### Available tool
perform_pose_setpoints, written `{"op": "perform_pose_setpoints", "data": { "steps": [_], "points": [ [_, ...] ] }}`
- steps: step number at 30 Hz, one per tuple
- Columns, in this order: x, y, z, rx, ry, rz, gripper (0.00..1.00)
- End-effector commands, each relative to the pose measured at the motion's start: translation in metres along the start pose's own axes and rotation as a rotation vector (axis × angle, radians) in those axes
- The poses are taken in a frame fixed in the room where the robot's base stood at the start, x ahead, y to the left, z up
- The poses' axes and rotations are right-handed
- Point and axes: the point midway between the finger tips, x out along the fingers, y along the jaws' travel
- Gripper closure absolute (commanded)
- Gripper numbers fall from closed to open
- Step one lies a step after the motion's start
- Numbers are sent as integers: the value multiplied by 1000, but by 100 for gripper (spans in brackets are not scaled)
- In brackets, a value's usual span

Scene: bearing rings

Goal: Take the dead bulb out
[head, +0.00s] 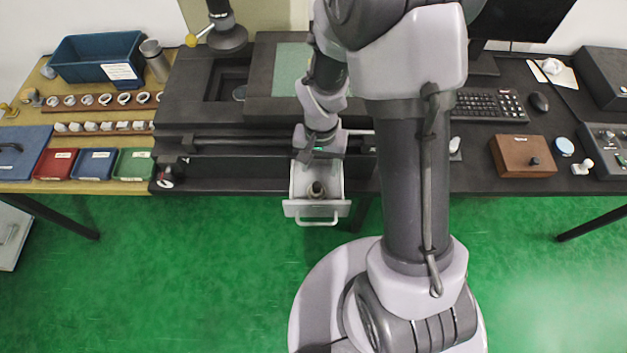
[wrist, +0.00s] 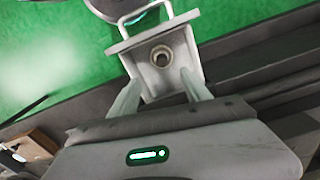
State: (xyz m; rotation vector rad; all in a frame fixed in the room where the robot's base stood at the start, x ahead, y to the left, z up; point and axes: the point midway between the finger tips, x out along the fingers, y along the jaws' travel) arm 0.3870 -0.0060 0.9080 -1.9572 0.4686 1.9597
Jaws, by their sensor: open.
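A pale grey drawer (head: 296,181) stands pulled out from the dark bench, with its bar handle toward me. A round, ring-like socket (head: 317,189) sits on the drawer floor; it also shows in the wrist view (wrist: 161,56) with a dark centre. I cannot tell whether the dead bulb is in it. My gripper (head: 318,158) is over the back part of the drawer. In the wrist view my gripper (wrist: 159,82) has its two fingers apart and nothing between them, with the socket beyond the tips.
A brown box (head: 522,156) and a small white knobbed object (head: 582,167) stand on the right bench. A keyboard (head: 490,105) lies behind. Red, blue and green trays (head: 134,164) and rows of rings are at the left. The green floor before the drawer is clear.

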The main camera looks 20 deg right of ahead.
Motion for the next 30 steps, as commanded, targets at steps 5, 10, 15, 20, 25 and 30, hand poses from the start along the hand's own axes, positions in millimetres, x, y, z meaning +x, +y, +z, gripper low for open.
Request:
{"op": "perform_pose_setpoints", "data": {
  "steps": [5,10,15,20,25,30],
  "points": [
    [47,0,1,-1,-2,1,44],
    [60,-1,1,0,0,0,44],
    [93,-4,6,-1,-2,0,44],
    [108,-3,5,0,0,0,44],
    [105,-3,5,0,0,0,52],
    [105,-3,5,0,0,0,85]
  ]
}}
